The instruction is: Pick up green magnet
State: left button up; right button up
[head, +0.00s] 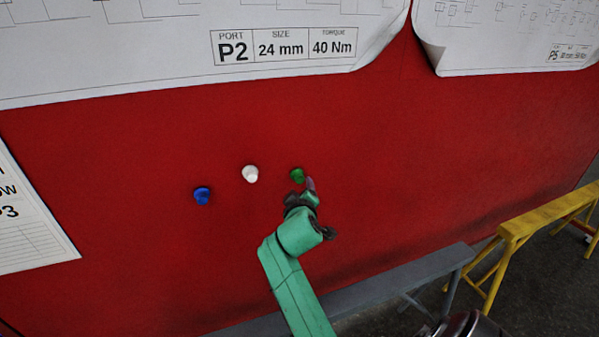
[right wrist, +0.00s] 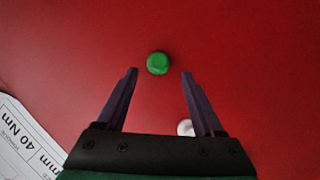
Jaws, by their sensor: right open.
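The green magnet (head: 297,175) is stuck on the red board, at the right end of a row with a white magnet (head: 250,174) and a blue magnet (head: 202,195). My right gripper (head: 305,188) is just below and right of the green magnet in the head view and partly overlaps its edge. In the right wrist view the green magnet (right wrist: 158,63) lies just beyond the fingertips, between their lines. The right gripper (right wrist: 159,72) is open and empty. The white magnet (right wrist: 186,128) shows beside its right finger. My left gripper is not in view.
The red board (head: 420,150) fills most of the view. Paper sheets (head: 180,75) hang along its top, and another (head: 30,215) is at the left. A grey beam (head: 400,280) and a yellow trestle (head: 545,215) stand at lower right.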

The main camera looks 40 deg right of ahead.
aim_at(300, 180)
jog(key=x, duration=0.2)
jog(key=p+x, duration=0.1)
jog(key=x, duration=0.1)
jog(key=p+x, duration=0.1)
jog(key=x, duration=0.1)
jog(key=shift+w+r, duration=0.1)
jog(key=shift+r, duration=0.25)
jog(key=shift+w+d+f, duration=0.2)
jog(key=shift+d+f, duration=0.05)
jog(key=shift+f, duration=0.05)
jog(key=shift+a+r, duration=0.1)
jog(key=shift+a, duration=0.05)
grip_shut()
